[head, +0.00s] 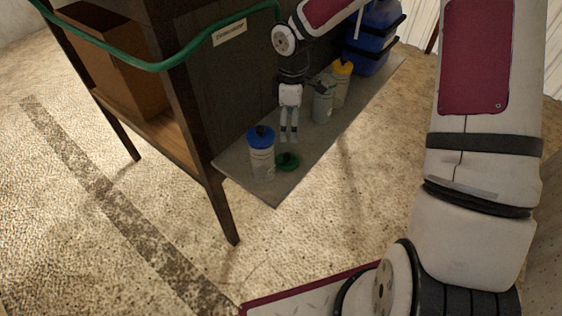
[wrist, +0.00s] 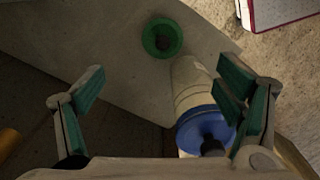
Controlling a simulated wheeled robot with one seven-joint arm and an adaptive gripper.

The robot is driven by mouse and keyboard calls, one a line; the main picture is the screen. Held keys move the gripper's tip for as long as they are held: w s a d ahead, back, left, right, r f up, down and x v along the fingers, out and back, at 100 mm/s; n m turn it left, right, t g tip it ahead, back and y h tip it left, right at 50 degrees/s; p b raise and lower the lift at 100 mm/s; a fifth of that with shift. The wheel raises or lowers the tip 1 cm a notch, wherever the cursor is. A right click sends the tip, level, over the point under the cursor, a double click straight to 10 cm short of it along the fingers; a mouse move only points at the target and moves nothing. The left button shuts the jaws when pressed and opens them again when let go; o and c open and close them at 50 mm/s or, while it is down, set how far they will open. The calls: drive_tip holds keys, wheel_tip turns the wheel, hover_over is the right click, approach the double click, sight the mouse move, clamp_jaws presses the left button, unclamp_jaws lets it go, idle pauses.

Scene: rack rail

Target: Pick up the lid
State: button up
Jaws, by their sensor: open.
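The green lid (head: 287,161) lies on the grey shelf board, just right of the blue-capped bottle. In the wrist view the lid (wrist: 162,38) is a green disc with a dark round centre, beyond the fingertips and near the top. My gripper (head: 289,138) points down above the board, behind the lid in the head view. The lid is apart from both fingers.
The blue-capped bottle (head: 261,152) stands close to the lid; in the wrist view this bottle (wrist: 194,105) is partly behind the right finger. A pale bottle (head: 322,104), a yellow-capped bottle (head: 340,84) and a blue container (head: 372,45) stand farther along the board (head: 277,194). A green hose (head: 150,66) hangs above.

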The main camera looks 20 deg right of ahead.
sight(288, 156)
drive_tip(key=f, duration=0.9)
drive_tip(key=f+b, duration=0.1)
drive_tip(key=f, duration=0.4)
drive_tip(key=shift+s+a, duration=0.1)
drive_tip(key=shift+a, duration=0.15)
drive_tip(key=shift+c, duration=0.6)
drive_tip(key=c, duration=1)
